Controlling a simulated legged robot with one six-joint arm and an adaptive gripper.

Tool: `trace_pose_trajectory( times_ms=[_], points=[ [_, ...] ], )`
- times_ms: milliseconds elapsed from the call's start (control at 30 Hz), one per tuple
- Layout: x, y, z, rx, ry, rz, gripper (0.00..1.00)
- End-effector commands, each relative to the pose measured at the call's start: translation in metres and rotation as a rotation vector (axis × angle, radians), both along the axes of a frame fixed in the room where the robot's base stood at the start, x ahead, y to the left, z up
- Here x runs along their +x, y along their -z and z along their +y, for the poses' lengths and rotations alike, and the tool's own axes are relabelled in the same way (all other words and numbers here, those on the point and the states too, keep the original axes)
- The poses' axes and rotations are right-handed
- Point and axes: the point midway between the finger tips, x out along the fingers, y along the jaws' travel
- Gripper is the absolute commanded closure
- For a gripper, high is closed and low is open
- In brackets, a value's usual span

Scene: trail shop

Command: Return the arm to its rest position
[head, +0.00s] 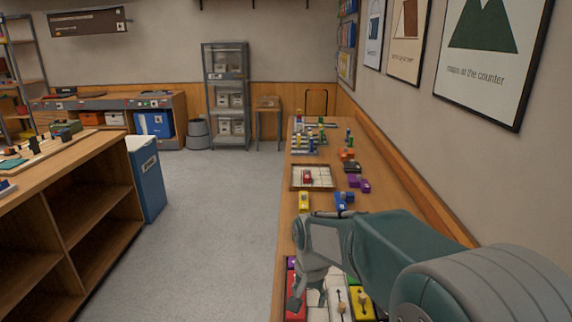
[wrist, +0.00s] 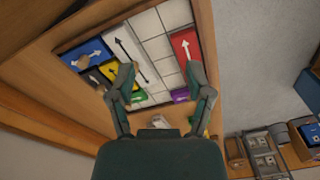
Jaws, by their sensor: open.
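My arm reaches out from the lower right in the head view, over the long wooden counter (head: 285,219). My gripper (head: 305,300) hangs down at its end over a board of coloured sliding blocks. In the wrist view my gripper (wrist: 160,90) has its two fingers spread wide with nothing between them. Beyond the fingers is the sliding-block board (wrist: 155,45), with white tiles and red, blue, yellow, green and purple blocks with arrows. The gripper looks apart from the blocks, but the exact gap is hard to tell. The arm hides part of the board in the head view.
A small tray with a red block (head: 307,177), a yellow block (head: 304,201), a blue piece (head: 343,200) and purple pieces (head: 359,183) lie farther along the counter. The wall with framed posters (head: 480,55) stands close on the right. Open floor (head: 220,220) lies left.

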Motion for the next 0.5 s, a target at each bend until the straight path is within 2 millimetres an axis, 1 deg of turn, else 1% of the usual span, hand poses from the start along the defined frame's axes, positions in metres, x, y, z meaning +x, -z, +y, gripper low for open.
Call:
trace_pose_trajectory(
  times_ms=[33, 167, 267, 400, 500],
  points=[
    [-0.005, -0.008, -0.005, 0.002, -0.008, -0.014, 0.34],
    [-0.02, -0.027, -0.016, 0.005, -0.036, -0.049, 0.34],
    [-0.037, -0.046, -0.029, 0.005, -0.066, -0.088, 0.34],
    [-0.068, -0.072, -0.047, 0.0, -0.118, -0.152, 0.34],
    [-0.092, -0.085, -0.059, -0.008, -0.156, -0.197, 0.34]
  ],
)
